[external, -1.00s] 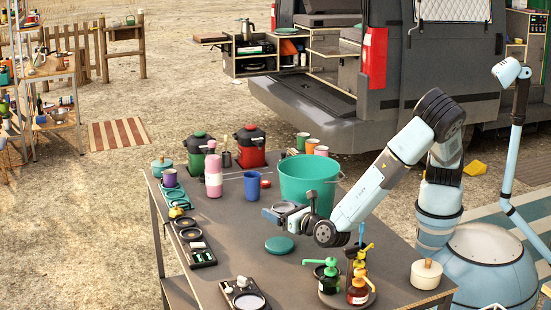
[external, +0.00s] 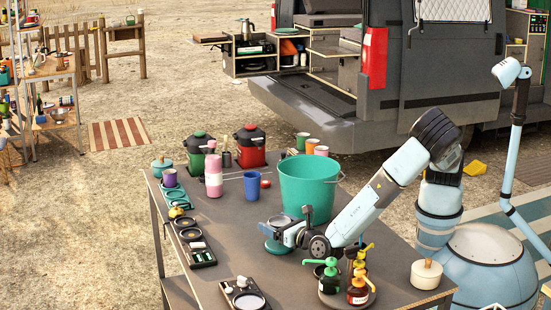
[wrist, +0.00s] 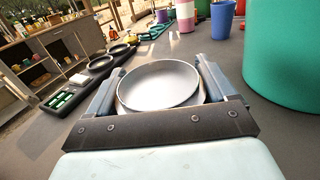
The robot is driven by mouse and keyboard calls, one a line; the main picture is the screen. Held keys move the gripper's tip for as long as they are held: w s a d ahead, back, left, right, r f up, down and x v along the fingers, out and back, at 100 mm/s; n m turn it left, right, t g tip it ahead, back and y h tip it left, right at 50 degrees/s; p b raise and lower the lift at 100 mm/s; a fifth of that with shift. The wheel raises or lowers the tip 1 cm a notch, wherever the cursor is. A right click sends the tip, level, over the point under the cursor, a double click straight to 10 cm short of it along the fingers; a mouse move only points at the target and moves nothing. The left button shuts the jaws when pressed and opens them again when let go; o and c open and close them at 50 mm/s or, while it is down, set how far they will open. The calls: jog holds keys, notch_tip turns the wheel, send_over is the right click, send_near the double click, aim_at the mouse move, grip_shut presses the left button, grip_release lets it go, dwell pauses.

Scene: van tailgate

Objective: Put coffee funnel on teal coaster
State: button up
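The coffee funnel (wrist: 158,86), a round grey metallic dish shape from above, sits between the two fingers of my gripper (wrist: 155,80) in the wrist view. The fingers press on its sides. In the external view the funnel (external: 279,221) is held low over the teal coaster (external: 279,248), with my gripper (external: 277,230) around it. The coaster lies on the grey table and is partly covered by funnel and gripper. I cannot tell whether the funnel touches it. In the wrist view the coaster is hidden.
A large teal bucket (external: 309,185) stands close behind my gripper. A blue cup (external: 252,185) and a pink bottle (external: 213,172) stand further back. Pump bottles (external: 358,290) on a round tray are in front. Black trays (external: 203,257) line the left table edge.

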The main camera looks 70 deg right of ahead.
jog(key=shift+o, duration=1.3)
jog(key=shift+r, duration=0.1)
jog(key=shift+s+a, duration=0.15)
jog(key=shift+s, duration=0.1)
jog(key=shift+v, duration=1.1)
notch_tip(320, 180, up, 6)
jog(key=shift+s+f, duration=0.15)
jog(key=shift+r, duration=0.65)
